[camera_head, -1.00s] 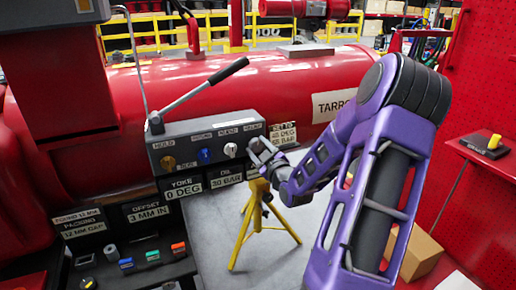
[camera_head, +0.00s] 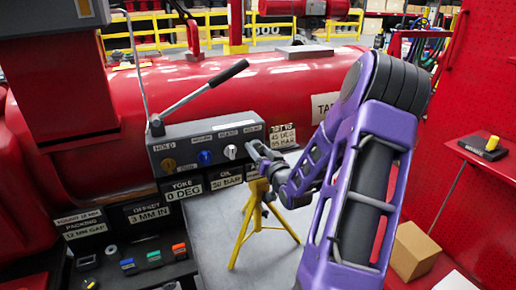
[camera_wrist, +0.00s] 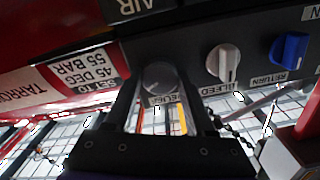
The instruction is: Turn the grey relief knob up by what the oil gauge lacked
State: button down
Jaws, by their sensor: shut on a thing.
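The grey relief knob (camera_wrist: 160,78) sits at one end of the dark control box (camera_head: 188,142). In the wrist view my gripper (camera_wrist: 157,100) has one finger on each side of this knob and is shut on it. In the head view my gripper (camera_head: 254,150) is at the box's right end and hides the grey knob. The oil readout (camera_head: 226,180) below the box is small and seems to read 50 BAR. A set-to sign (camera_head: 283,136) shows 45 DEG, 55 BAR; it is also in the wrist view (camera_wrist: 82,72).
The white bleed knob (camera_wrist: 223,62) and blue return knob (camera_wrist: 289,49) are beside the grey one. A brass knob (camera_head: 169,164) and a long lever (camera_head: 205,87) are at the left. The yoke readout (camera_head: 184,189) shows 0 DEG. A yellow tripod (camera_head: 250,225) stands below.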

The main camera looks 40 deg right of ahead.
jog(key=m+p, duration=0.2)
jog(key=m, duration=0.4)
jog(key=shift+m, duration=0.3)
jog(key=m+p, duration=0.2)
jog(key=m, duration=0.4)
jog(key=shift+f, duration=0.1)
dwell(0.3)
jog(key=shift+c, duration=1.2)
grip_release()
jog(key=p+v, duration=0.2)
jog(key=v, duration=1.5)
jog(key=shift+s, duration=0.25)
